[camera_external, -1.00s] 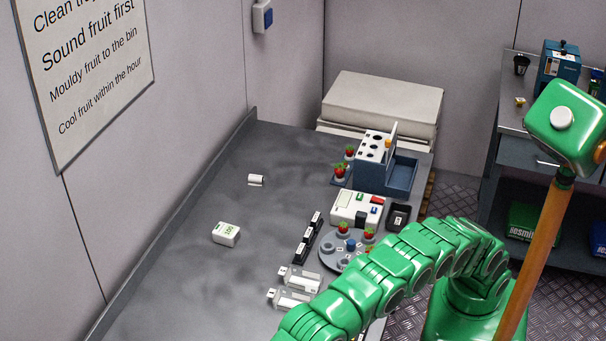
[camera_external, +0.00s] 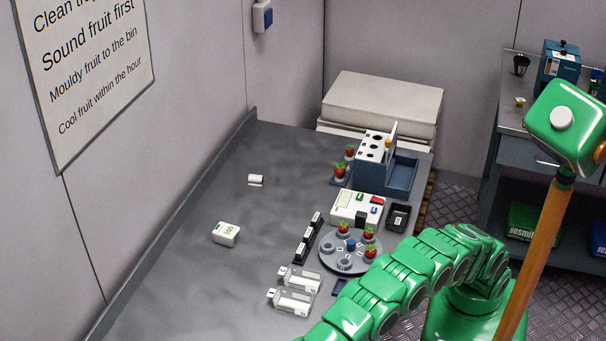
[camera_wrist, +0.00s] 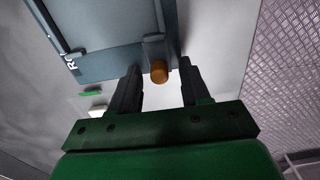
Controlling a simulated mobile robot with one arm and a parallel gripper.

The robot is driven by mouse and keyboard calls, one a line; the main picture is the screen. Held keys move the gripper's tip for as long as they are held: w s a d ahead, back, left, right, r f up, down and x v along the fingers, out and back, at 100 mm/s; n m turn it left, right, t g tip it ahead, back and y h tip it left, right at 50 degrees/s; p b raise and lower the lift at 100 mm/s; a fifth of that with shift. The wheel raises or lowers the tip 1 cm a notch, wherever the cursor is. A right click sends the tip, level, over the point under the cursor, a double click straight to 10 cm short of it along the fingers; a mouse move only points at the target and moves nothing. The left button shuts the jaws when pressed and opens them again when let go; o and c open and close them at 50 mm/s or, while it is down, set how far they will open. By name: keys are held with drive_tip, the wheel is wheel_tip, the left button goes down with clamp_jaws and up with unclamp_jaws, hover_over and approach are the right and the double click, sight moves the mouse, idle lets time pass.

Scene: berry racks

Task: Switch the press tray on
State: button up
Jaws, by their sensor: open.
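In the wrist view, a blue-grey panel (camera_wrist: 118,28) with partly cut-off white lettering fills the top. A short orange-brown knob (camera_wrist: 159,71) sticks out from a small grey mount at its edge. My gripper (camera_wrist: 159,82) is open, with one dark finger to each side of the knob. No finger visibly touches it. I cannot tell for sure whether this panel is the press tray. In the outside view my arm runs off the bottom edge, so the gripper is hidden there. A dark blue piece (camera_external: 340,288) shows partly beside my arm.
A round grey stand (camera_external: 342,262) with strawberries, a white box with coloured buttons (camera_external: 349,204) and a blue-grey rack (camera_external: 375,177) stand on the table's right side. Two white cartons (camera_external: 290,301) lie in front. The table's left side is mostly clear.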

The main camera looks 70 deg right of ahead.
clamp_jaws()
drive_tip(key=shift+d, duration=0.1)
idle(0.4)
drive_tip(key=shift+d, duration=2.25)
unclamp_jaws()
